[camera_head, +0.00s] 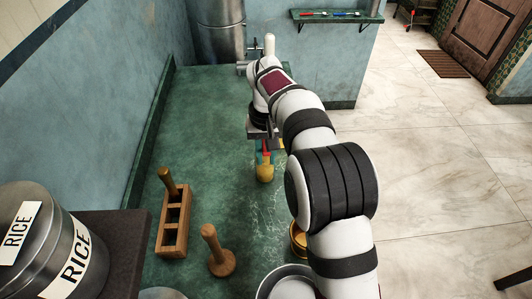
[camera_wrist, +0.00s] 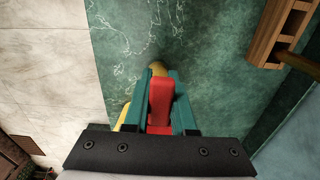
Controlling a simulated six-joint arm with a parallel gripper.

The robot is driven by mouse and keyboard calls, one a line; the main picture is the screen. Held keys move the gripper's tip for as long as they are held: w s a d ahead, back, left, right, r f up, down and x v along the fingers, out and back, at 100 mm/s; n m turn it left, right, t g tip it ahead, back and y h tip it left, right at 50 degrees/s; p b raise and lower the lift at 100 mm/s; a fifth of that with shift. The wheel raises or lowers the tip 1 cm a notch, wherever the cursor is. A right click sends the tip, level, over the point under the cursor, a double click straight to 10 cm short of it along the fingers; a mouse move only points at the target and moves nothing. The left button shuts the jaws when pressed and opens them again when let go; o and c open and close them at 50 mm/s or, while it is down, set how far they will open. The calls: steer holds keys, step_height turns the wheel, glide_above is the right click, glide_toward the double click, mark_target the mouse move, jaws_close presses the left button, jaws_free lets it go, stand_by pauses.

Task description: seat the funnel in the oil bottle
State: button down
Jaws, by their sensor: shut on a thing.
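My gripper (camera_head: 265,150) is shut on a red piece (camera_wrist: 160,100), which sits between its teal fingers in the wrist view. An ochre, rounded body (camera_head: 265,173) shows just below the red piece in the head view; its top edge also shows beyond the fingertips in the wrist view (camera_wrist: 158,69). I cannot tell whether red and ochre are one thing, or which is the funnel. A second yellow thing (camera_wrist: 126,114) is beside the fingers, mostly hidden by my gripper; it may be the oil bottle. I cannot make out any seating.
A wooden rack (camera_head: 173,238) with a wooden-handled tool stands at left on the green counter (camera_head: 215,115). A wooden pestle-like thing (camera_head: 213,245), a brass bowl (camera_head: 298,240) and a metal pan (camera_head: 272,283) are nearer. Back left counter is clear.

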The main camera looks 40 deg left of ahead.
steer(key=shift+f, duration=0.3)
steer(key=c, duration=0.7)
jaws_free()
steer(key=shift+o, duration=0.2)
steer(key=shift+r, duration=0.1)
